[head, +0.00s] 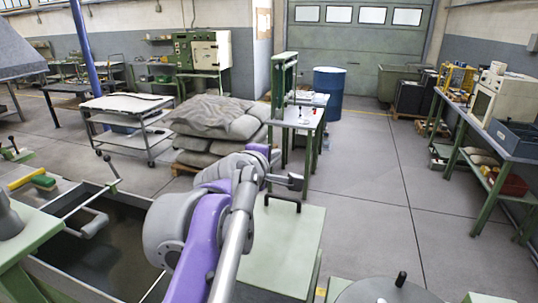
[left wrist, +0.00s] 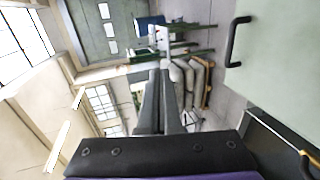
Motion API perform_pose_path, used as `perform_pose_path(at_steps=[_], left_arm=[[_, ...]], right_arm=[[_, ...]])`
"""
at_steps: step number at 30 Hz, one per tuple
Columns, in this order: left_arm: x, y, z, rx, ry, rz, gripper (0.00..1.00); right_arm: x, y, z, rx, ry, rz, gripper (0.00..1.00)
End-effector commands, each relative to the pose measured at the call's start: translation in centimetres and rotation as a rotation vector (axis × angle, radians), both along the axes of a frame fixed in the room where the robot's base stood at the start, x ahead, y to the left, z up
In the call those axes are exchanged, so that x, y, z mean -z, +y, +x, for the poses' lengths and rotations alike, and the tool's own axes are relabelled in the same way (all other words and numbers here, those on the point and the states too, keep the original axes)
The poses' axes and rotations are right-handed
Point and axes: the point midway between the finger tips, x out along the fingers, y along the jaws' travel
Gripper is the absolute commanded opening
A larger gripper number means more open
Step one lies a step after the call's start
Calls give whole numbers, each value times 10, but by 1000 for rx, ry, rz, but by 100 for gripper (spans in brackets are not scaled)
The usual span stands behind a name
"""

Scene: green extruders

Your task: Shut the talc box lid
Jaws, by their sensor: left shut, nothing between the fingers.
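A pale green panel (head: 285,250) with a black bar handle (head: 283,200) lies at the centre front of the head view; I take it for the talc box lid. In the left wrist view the panel (left wrist: 275,65) and its handle (left wrist: 236,42) show at the upper right. I cannot tell if the lid is fully down. My left gripper (head: 298,182) is just above and behind the handle in the head view, apart from it. Its fingers (left wrist: 160,75) are together and empty in the left wrist view. My right gripper is not in view.
An open dark trough (head: 95,250) with a metal crank bar is at the lower left. A grey round cover (head: 385,292) with a black knob is at the bottom. Stacked sacks (head: 212,125) and a green bench (head: 300,112) stand beyond.

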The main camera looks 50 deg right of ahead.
Motion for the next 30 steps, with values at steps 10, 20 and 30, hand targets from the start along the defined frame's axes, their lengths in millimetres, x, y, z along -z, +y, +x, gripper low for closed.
perform_pose_path(at_steps=[10, 20, 30], left_arm=[[48, -54, 19, 0, 42, 129, 0], [115, -93, 33, 0, 44, 129, 0], [155, -108, 38, 0, 78, 223, 0]], right_arm=[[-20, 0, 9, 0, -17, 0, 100], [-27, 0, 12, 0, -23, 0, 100], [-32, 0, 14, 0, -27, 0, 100]])
